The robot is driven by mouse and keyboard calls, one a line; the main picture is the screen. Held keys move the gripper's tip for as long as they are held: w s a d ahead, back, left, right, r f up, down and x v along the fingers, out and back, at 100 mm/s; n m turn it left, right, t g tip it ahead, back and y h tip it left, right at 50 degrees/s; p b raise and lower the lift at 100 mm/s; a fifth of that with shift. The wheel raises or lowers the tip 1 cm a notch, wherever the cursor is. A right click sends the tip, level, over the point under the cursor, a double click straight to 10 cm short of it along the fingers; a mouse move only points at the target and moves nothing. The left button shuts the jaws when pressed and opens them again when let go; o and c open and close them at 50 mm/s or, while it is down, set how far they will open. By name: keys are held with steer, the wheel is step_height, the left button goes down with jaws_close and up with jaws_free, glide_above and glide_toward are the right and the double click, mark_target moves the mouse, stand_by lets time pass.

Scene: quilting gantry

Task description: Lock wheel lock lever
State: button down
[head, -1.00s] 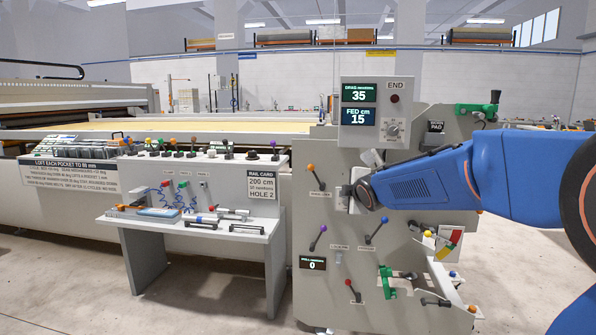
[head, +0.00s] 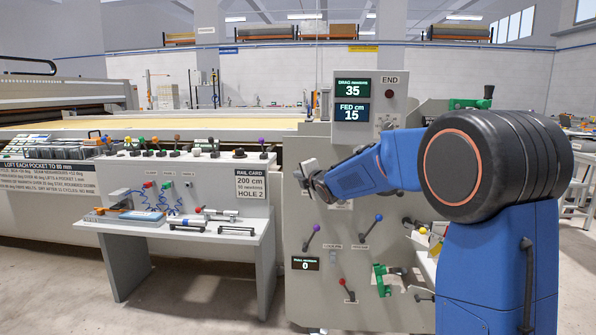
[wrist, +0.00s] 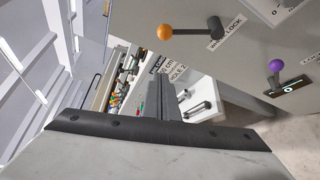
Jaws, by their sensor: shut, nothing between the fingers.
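The wheel lock lever (wrist: 190,31) shows in the wrist view as a dark arm with an orange ball at its left end. It sits on the grey panel with a "wheel lock" label beside its dark hub. In the head view my gripper and arm hide it. My gripper (head: 306,174) is in front of the upper left of the end panel. In the wrist view my gripper (wrist: 166,92) is shut and empty, with the lever above it in the picture and apart from the fingers.
A purple-ball lever (head: 312,235) and a blue-ball lever (head: 370,228) are lower on the panel. A red-ball lever (head: 346,290) is below them. A workbench (head: 175,228) with tools stands to the left. Open floor lies in front of it.

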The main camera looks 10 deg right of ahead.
steer(key=shift+w, duration=0.1)
steer(key=w+d, duration=0.2)
steer(key=w, duration=0.7)
steer(key=shift+f, duration=0.15)
stand_by(0.5)
steer(key=shift+d, duration=0.15)
